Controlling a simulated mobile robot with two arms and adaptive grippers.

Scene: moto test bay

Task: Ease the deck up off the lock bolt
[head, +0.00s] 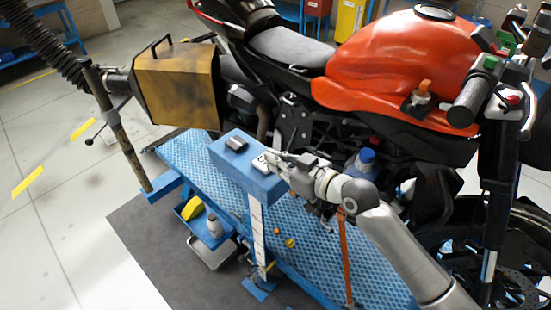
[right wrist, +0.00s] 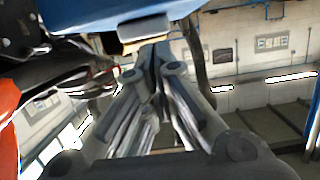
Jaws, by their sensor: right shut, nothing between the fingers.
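The deck (head: 335,262) is the blue checker-plate platform of the lift under the motorcycle. A blue control box (head: 228,157) stands on a post with a white scale (head: 257,225) at the deck's near side. My right gripper (head: 271,158) is shut and empty at that end. In the right wrist view, the shut fingertips (right wrist: 155,52) are just below a pale grey tab (right wrist: 144,28) under a blue body; contact is unclear. I cannot make out the lock bolt. My left gripper is out of view.
The orange motorcycle (head: 385,70) stands behind my right arm. A yellow-brown box (head: 178,80) and a ribbed hose (head: 45,45) are at left. A low blue tray (head: 190,212) holds a bottle. An orange bar (head: 345,262) rises near the deck.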

